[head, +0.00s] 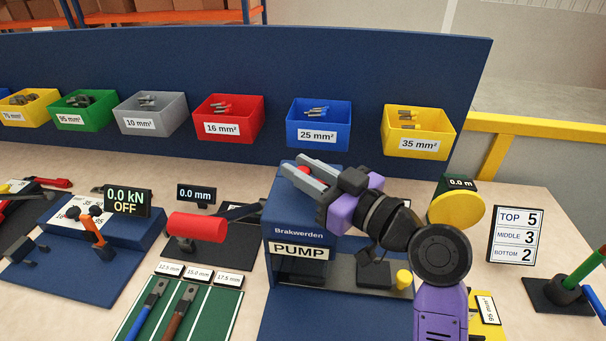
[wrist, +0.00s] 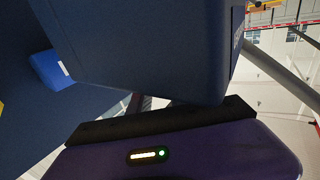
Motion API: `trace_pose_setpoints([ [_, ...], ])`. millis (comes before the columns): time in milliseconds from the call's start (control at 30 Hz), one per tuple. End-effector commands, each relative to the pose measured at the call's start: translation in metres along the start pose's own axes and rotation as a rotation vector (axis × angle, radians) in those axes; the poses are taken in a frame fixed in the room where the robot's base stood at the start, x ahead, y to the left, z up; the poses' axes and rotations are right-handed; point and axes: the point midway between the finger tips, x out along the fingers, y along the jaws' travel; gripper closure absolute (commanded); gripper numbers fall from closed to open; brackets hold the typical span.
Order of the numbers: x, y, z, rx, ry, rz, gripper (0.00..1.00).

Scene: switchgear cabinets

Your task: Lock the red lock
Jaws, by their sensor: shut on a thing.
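The dark blue pump block (head: 300,236), labelled Brakwerden and PUMP, stands at the middle of the bench. My gripper (head: 300,176) lies over the top of this block, its two grey fingers pointing to the upper left. A small red part, which looks like the red lock (head: 304,167), shows at the fingertips; most of it is hidden by the fingers. The gripper is shut on it. In the wrist view a large blue block (wrist: 150,50) fills the top middle, close to my purple gripper body; the fingertips and the lock cannot be made out there.
A red cylindrical handle (head: 197,227) is left of the pump block. A yellow disc (head: 456,209) and a yellow knob (head: 404,278) are to the right. Coloured bins, such as the blue 25 mm² bin (head: 319,129), hang behind. A green cable mat (head: 205,315) lies in front.

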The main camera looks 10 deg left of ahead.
Motion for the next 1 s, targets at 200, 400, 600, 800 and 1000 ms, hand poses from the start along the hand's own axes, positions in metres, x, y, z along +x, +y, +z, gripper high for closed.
trace_pose_setpoints([
  [200,0.000,0.001,0.000,0.000,0.000,0.015,1.00],
  [400,0.000,0.001,0.000,0.000,0.000,0.014,0.63],
  [600,0.000,0.001,0.000,0.000,0.001,0.013,0.57],
  [800,-0.003,0.001,0.001,0.000,0.001,0.013,0.57],
  [1000,-0.030,0.001,0.002,-0.002,0.001,0.016,0.57],
])
